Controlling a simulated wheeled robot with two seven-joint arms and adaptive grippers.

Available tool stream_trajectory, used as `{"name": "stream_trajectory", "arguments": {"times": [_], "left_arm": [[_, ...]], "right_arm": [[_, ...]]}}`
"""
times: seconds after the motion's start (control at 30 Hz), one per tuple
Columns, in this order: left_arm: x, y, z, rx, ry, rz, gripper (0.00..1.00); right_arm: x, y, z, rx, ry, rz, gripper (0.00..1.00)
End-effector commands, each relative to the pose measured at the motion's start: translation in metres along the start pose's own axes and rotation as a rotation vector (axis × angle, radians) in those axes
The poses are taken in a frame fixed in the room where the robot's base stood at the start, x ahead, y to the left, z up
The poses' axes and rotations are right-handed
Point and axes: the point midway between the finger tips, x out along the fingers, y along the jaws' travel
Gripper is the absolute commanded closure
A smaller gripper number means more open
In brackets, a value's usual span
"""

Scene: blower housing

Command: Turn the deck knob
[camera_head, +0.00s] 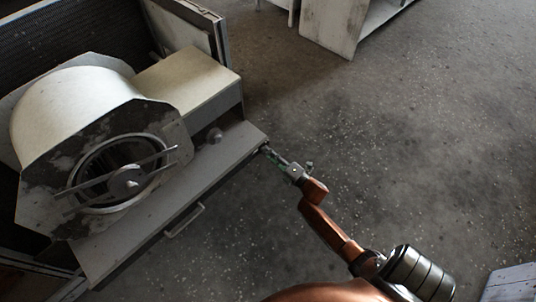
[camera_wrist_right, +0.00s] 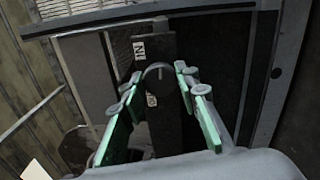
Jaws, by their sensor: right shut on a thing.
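A dark round knob (camera_wrist_right: 158,76) with a light pointer mark sits on a dark strip with white labels, one reading "IN", in the right wrist view. My right gripper (camera_wrist_right: 157,82), with green finger pads, has its fingertips on both sides of the knob and is shut on it. In the head view my right gripper (camera_head: 268,152) reaches the right end of the grey deck (camera_head: 235,145) of the blower unit. The knob it holds is hidden there. My left gripper is not in view.
The cream blower housing (camera_head: 70,100) with its round fan opening stands on the left. A small grey round knob (camera_head: 215,135) sits on the deck, and a handle (camera_head: 184,220) is on its front. A white cabinet (camera_head: 333,25) stands at the back.

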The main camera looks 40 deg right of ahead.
Motion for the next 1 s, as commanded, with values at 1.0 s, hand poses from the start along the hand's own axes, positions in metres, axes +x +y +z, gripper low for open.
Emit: {"name": "stream_trajectory", "arguments": {"times": [1.0], "left_arm": [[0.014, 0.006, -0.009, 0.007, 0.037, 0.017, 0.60]], "right_arm": [[0.000, -0.001, -0.001, -0.132, 0.001, -0.002, 0.59]]}}
